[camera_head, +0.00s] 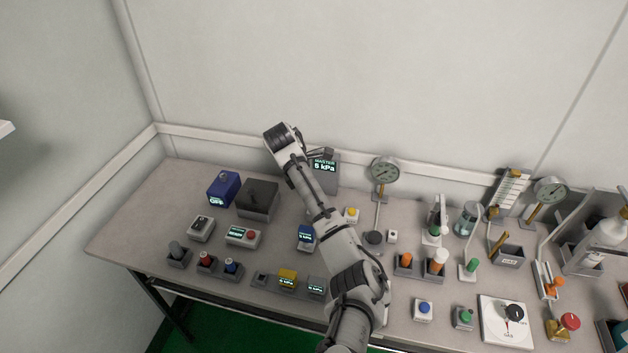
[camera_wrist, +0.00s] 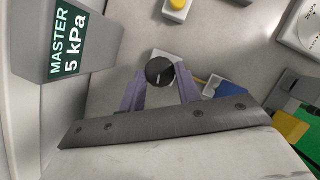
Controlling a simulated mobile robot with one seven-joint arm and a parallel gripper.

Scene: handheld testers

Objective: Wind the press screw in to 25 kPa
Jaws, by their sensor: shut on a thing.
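The press screw's round black knob (camera_wrist: 159,70) shows in the middle of the wrist view, with a pale mark on its face. My gripper (camera_wrist: 161,82) has its two purple fingers on either side of the knob and is shut on it. The master display (camera_wrist: 72,45) reads 5 kPa at the left of the wrist view. It also shows in the head view (camera_head: 324,166), behind my arm, with the same reading. My gripper and the knob are hidden by my arm in the head view.
A blue handheld tester (camera_head: 306,237) stands close to my arm; a yellow-button box (camera_head: 352,214) and a dial gauge (camera_head: 385,169) are to the right. A dark grey block (camera_head: 257,199) and a blue box (camera_head: 223,188) stand left. The table's left end is clear.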

